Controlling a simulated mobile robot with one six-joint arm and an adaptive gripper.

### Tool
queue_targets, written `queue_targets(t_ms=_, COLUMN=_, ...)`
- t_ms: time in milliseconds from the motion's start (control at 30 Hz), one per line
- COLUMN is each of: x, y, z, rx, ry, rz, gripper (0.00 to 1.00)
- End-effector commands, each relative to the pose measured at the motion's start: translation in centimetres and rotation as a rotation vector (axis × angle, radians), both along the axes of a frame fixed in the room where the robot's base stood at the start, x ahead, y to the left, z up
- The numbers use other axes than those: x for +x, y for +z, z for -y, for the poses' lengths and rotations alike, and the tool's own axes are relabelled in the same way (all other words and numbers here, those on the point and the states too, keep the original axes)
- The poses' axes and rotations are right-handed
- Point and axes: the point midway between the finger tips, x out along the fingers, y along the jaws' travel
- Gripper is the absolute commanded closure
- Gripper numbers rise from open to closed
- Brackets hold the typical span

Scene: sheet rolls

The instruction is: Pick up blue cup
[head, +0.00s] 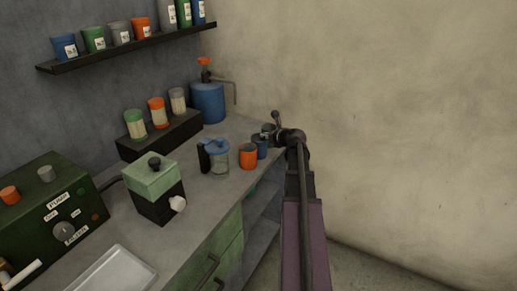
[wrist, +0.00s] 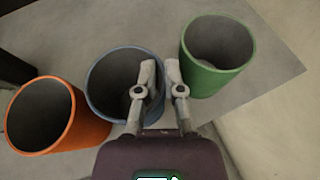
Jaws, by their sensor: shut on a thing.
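The blue cup (wrist: 98,88) stands upright and empty on the counter between an orange cup and a green cup in the wrist view. It also shows in the head view (head: 262,149), partly hidden by my gripper. My gripper (wrist: 160,68) is shut on the blue cup's right wall, with one finger inside the cup and the other outside, in the gap beside the green cup. In the head view my gripper (head: 269,135) is at the counter's right end, over the cup's rim. I cannot tell whether the cup's base touches the counter.
The orange cup (wrist: 70,128) is close on the blue cup's left, and the green cup (wrist: 218,75) is close on its right. A glass jar with a blue lid (head: 219,160) stands beside the orange cup. The plain wall (head: 390,110) is to the right.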

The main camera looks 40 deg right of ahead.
Motion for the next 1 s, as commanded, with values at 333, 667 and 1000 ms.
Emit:
queue_targets(t_ms=333, x=0.0, y=0.3, z=0.0, rx=0.001, ry=0.0, rz=0.0, gripper=1.0)
queue_targets(t_ms=667, x=0.0, y=2.3, z=0.0, rx=0.001, ry=0.0, rz=0.0, gripper=1.0)
queue_targets(t_ms=1000, x=-4.0, y=4.0, z=-1.3, rx=0.0, ry=-0.002, rz=-0.001, gripper=1.0)
